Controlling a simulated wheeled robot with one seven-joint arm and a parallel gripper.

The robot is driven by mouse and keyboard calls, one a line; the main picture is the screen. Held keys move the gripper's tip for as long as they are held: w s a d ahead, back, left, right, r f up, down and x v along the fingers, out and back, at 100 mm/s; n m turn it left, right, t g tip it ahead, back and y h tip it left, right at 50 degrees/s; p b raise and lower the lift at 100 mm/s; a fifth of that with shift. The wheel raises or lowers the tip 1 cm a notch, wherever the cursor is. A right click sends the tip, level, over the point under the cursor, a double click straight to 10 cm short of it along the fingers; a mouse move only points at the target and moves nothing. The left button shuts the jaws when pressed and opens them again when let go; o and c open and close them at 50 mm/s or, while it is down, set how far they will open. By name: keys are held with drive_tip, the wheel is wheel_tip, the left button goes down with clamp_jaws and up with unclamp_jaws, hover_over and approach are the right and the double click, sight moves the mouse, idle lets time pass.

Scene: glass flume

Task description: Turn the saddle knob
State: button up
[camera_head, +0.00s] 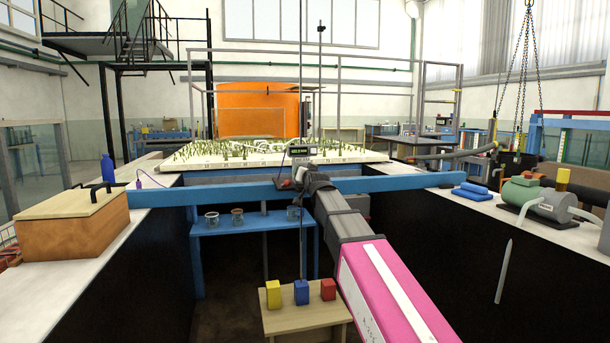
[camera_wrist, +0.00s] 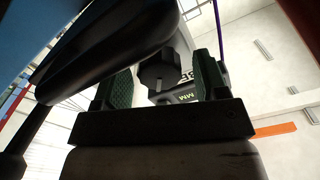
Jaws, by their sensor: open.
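The saddle (camera_head: 287,183) sits on the blue beam, with a small display unit (camera_head: 302,150) above it. In the wrist view a dark, ridged round knob (camera_wrist: 157,74) shows beyond my gripper's base. My gripper (camera_wrist: 163,66) is open, with one green textured finger on each side of the knob. A gap shows between the knob and the right finger; I cannot tell whether the left finger touches it. A large dark rounded part (camera_wrist: 105,45) covers the upper left and overlaps the left finger. In the head view my arm hides most of my gripper (camera_head: 303,176) and the knob.
The blue beam (camera_head: 400,183) spans the flume between two pale side ledges. A planted white bed (camera_head: 250,158) lies behind it. A low wooden table (camera_head: 290,322) below holds yellow, blue and red blocks. A wooden box (camera_head: 70,232) stands left, a green pump (camera_head: 535,198) right.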

drive_tip(key=v, duration=1)
drive_tip(key=shift+s, duration=0.35)
drive_tip(key=shift+w+r, duration=0.15)
drive_tip(key=shift+w, duration=0.2)
idle(0.6)
drive_tip(key=x, duration=1)
drive_tip(key=shift+w+a, duration=0.1)
drive_tip(key=shift+w, duration=0.3)
drive_tip(key=c, duration=0.9)
